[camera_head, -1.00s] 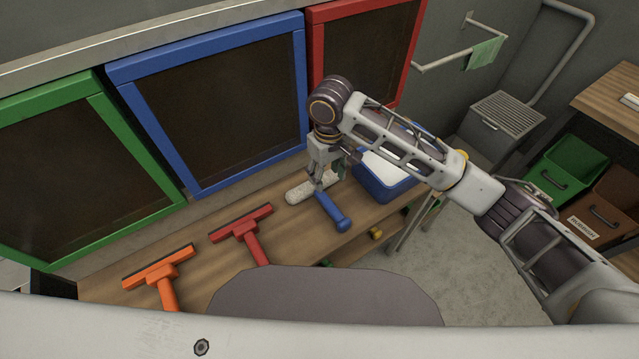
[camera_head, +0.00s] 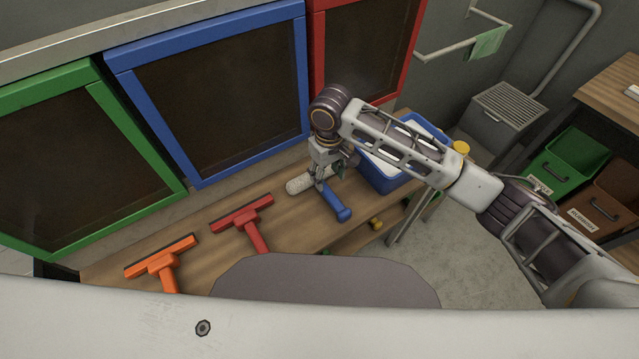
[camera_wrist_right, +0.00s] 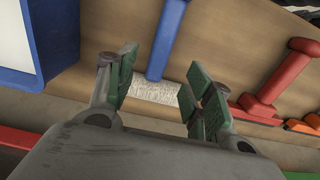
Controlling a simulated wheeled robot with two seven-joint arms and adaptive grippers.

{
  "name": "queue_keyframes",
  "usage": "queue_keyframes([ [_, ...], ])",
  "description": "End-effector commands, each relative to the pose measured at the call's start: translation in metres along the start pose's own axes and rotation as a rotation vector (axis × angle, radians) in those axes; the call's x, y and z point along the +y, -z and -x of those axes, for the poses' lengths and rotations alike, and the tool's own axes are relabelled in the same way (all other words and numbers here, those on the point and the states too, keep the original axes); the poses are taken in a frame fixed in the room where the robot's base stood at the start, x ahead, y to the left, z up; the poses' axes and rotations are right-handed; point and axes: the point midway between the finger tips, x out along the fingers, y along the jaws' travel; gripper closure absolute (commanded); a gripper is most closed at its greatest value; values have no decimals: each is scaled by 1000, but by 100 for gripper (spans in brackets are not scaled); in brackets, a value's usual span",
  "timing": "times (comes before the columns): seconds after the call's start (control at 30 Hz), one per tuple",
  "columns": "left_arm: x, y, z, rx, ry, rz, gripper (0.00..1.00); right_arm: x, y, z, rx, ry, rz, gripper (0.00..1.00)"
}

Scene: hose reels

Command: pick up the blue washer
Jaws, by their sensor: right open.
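The blue washer has a blue handle (camera_head: 337,204) and a fuzzy white sleeve (camera_head: 300,185). It lies on the wooden bench below the windows. In the right wrist view its handle (camera_wrist_right: 167,40) points away, and its sleeve (camera_wrist_right: 155,92) shows between the fingers. My right gripper (camera_head: 325,176) is over the washer, near where handle and sleeve meet, and partly covers it. In the wrist view my right gripper (camera_wrist_right: 162,88) is open, with a green-padded finger on each side and nothing clamped. Contact with the washer cannot be told. My left gripper is not in view.
A red squeegee (camera_head: 243,214) and an orange squeegee (camera_head: 162,262) lie to the left on the bench (camera_head: 205,215). A blue bin (camera_head: 385,180) stands close to the right. Green, blue and red window frames (camera_head: 205,188) rise behind.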

Motion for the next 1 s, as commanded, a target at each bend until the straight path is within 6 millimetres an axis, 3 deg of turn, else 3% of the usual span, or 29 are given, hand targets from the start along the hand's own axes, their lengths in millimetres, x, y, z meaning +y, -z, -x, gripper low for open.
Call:
queue_keyframes([
  [0.3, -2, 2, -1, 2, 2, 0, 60, 0, 0, -36, -2, 0, 1, 48],
  [0.77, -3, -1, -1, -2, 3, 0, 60, 0, 0, -40, 0, 0, 1, 48],
  [1.0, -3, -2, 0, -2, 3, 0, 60, 0, 1, -56, -1, -1, 0, 48],
])
